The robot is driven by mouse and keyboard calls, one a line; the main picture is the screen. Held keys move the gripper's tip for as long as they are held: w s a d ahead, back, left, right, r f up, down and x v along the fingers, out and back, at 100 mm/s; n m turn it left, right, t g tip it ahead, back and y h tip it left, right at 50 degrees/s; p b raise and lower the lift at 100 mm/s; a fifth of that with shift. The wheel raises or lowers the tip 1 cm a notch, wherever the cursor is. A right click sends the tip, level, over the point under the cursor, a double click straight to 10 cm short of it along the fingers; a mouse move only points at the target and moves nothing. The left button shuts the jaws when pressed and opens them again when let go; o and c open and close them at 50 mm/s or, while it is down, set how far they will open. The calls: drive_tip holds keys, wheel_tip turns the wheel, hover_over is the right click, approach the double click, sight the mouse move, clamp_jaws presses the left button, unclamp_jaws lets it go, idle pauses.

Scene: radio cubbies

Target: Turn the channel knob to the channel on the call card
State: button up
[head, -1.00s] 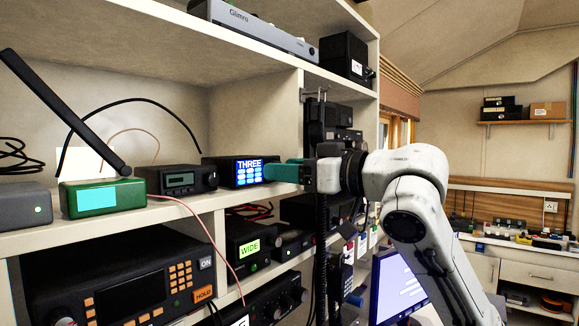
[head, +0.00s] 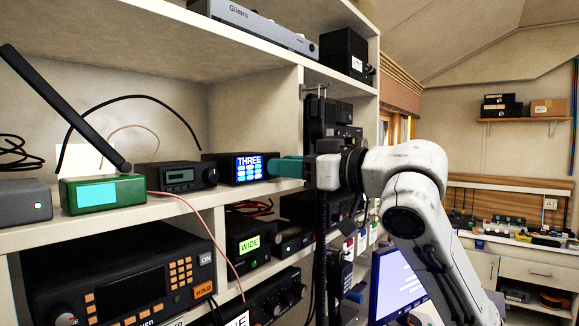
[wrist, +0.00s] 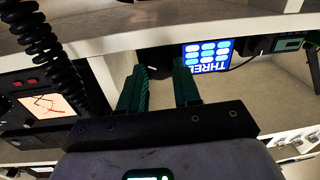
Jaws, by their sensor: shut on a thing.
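A black radio (head: 214,159) stands on the middle shelf. Its blue display (head: 249,167) reads THREE above several pale blue blocks; the display shows upside down in the wrist view (wrist: 208,55). My gripper (head: 272,168) reaches in from the right, with teal fingers at the radio's right front. In the wrist view, the two fingers (wrist: 160,72) stand a little apart beside the display, shut on what seems to be the channel knob. The knob itself is hidden by the fingers in the head view. I cannot make out a call card for certain.
A small dark radio (head: 178,177) and a green box (head: 102,193) stand left on the same shelf (head: 185,198). Below are a radio with a green WIDE display (head: 250,245) and a large orange-keyed radio (head: 120,280). A coiled black cord (wrist: 40,40) hangs close to my gripper.

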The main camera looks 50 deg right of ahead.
drive_tip(key=shift+n, duration=0.3)
drive_tip(key=shift+n+b, duration=1.2)
drive_tip(key=shift+n, duration=1.2)
drive_tip(key=o, duration=1.1)
drive_tip(key=shift+c, duration=0.2)
drive_tip(key=shift+a, duration=0.1)
